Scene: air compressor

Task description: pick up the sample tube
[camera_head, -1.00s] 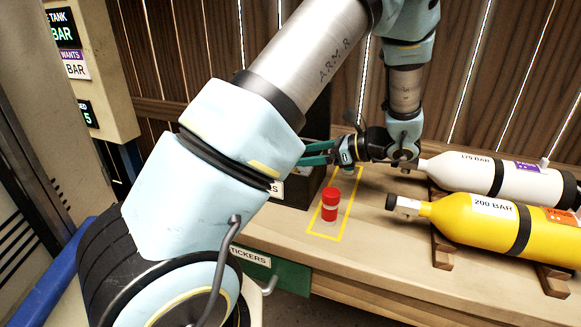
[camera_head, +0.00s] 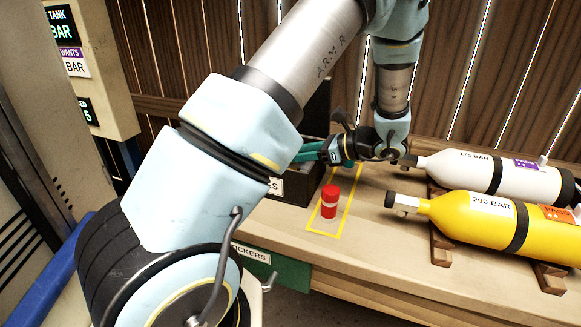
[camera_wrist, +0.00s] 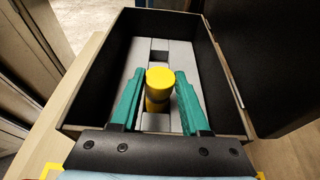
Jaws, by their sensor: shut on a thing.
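My gripper (camera_wrist: 158,98) has its green fingers on either side of a yellow tube (camera_wrist: 160,78) and is shut on it. The tube stands roughly upright over the inside of a black open box (camera_wrist: 228,110) with a grey slotted insert (camera_wrist: 177,52). I cannot tell whether the tube's lower end is in a slot or above it. In the head view my gripper (camera_head: 308,153) reaches over the box's labelled front (camera_head: 290,187), and my arm hides the held tube. A red tube (camera_head: 329,202) stands upright on the bench inside a yellow outline.
The wooden bench (camera_head: 385,245) has free room in front of the tanks. A white tank (camera_head: 470,172) and a yellow tank (camera_head: 470,218) lie on wooden cradles at the right. A plank wall (camera_head: 520,80) closes the back. The box's raised lid (camera_wrist: 265,60) stands at the right.

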